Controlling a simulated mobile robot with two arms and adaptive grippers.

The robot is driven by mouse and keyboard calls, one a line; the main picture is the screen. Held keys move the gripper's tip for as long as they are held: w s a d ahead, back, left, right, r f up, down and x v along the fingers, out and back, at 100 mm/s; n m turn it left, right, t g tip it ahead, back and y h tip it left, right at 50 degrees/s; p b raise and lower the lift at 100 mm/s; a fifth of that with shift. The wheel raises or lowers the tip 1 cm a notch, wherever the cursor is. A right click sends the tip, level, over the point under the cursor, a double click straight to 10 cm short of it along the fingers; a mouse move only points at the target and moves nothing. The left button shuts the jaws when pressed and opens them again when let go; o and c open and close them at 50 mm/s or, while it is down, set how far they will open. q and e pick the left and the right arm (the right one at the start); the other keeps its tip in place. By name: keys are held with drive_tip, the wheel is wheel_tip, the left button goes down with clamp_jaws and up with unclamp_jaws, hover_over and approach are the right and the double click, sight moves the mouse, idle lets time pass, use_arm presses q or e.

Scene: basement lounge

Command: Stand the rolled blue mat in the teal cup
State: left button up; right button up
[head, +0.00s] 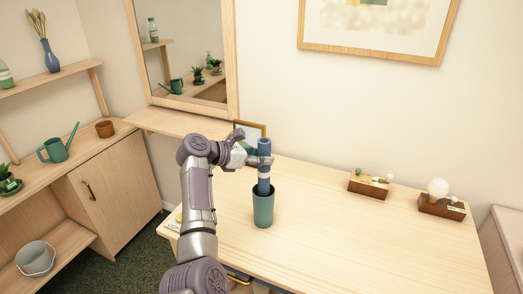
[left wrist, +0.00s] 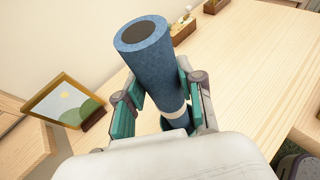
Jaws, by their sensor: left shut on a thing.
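The rolled blue mat (head: 264,178) is upright, with a pale band around it. My left gripper (head: 260,161) is shut on its upper part. In the left wrist view, the mat (left wrist: 150,62) stands between the teal pads of my left gripper (left wrist: 164,92), its dark-cored top end facing the camera. The teal cup (head: 263,211) stands upright on the wooden table, directly under the mat. The mat's lower end shows at the cup's mouth; I cannot tell how deep it reaches. My right gripper is not in view.
A small framed picture (left wrist: 66,103) stands behind the gripper on the table. Two wooden holders, one (head: 369,185) nearer and one with a white ball (head: 441,205), stand at the right. The table (head: 340,235) is clear right of the cup. A shelf unit (head: 113,185) stands left.

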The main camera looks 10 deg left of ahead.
sight(261, 170)
use_arm(q)
drive_tip(key=shift+f+b, duration=0.35)
drive_tip(key=shift+f, duration=2.05)
drive_tip(key=o, duration=1.3)
drive_tip(key=shift+c, duration=0.2)
drive_tip(key=v, duration=1.2)
drive_tip(key=shift+f, duration=0.1)
